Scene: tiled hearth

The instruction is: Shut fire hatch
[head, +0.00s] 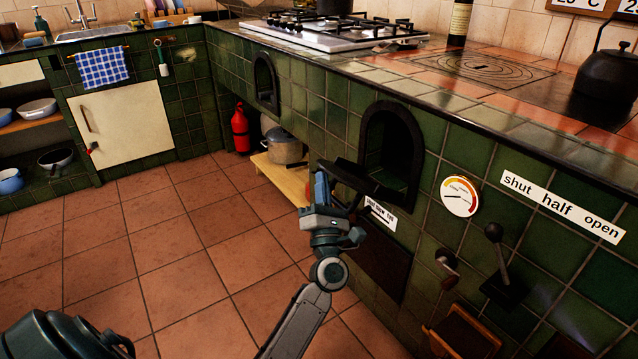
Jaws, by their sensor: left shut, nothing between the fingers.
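The fire hatch is an arched dark opening (392,150) in the green tiled front. Its dark door flap (366,180) stands open, sticking out from the lower part of the opening. My left gripper (320,185) is shut and empty, at the outer left end of the flap. I cannot tell whether it touches the flap. A white label (381,214) below the opening is partly hidden. My right gripper is not in view.
A round gauge (459,197), a crank (447,263) and a black lever (497,250) under a "shut half open" sign (562,205) are to the right. A low wooden stand (283,176) with a pot (285,147) is behind my gripper. The tiled floor at left is clear.

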